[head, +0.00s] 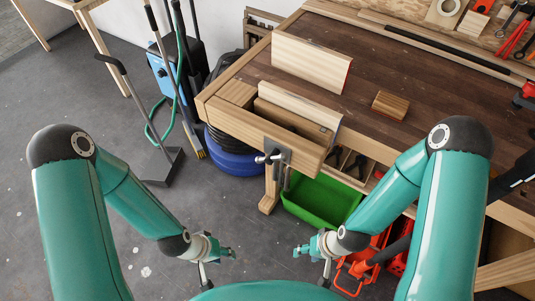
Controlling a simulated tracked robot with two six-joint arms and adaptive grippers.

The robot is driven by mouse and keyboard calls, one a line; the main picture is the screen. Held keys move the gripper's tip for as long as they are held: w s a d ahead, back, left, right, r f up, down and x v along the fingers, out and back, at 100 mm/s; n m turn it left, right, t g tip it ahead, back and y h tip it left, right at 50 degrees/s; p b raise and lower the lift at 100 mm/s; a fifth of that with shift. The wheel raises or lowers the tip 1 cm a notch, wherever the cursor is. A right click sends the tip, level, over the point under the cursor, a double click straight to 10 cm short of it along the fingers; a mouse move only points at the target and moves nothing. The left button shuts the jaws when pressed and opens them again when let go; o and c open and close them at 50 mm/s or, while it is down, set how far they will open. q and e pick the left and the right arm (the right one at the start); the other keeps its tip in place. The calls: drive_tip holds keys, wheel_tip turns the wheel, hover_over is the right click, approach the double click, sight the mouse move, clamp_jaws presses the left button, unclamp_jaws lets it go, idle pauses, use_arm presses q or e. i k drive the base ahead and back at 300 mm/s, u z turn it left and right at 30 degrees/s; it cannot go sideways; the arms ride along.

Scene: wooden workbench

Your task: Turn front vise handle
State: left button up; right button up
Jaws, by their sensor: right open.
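The wooden workbench (350,62) stands at the centre and right. On its near left corner is the front vise, with a grey metal plate (279,152) on its wooden front jaw. The vise handle (266,158) is a small light metal bar at that plate. My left gripper (231,252) is low, below and left of the handle, touching nothing that I can see; it is too small to tell open or shut. My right gripper (299,250) is low, below and a little right of the handle, open and apart from it.
A green bin (322,200) sits under the bench, with red-orange tools (362,268) nearer me. A wooden block (390,105) and upright boards (310,62) are on the benchtop. A blue vacuum (162,72) and dustpan (163,165) stand left. Grey floor between is clear.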

sight(275, 155)
drive_tip(key=z, duration=0.05)
drive_tip(key=k, duration=0.5)
drive_tip(key=z, duration=0.95)
drive_tip(key=k, duration=1.1)
drive_tip(key=u, duration=1)
drive_tip(key=i, duration=1)
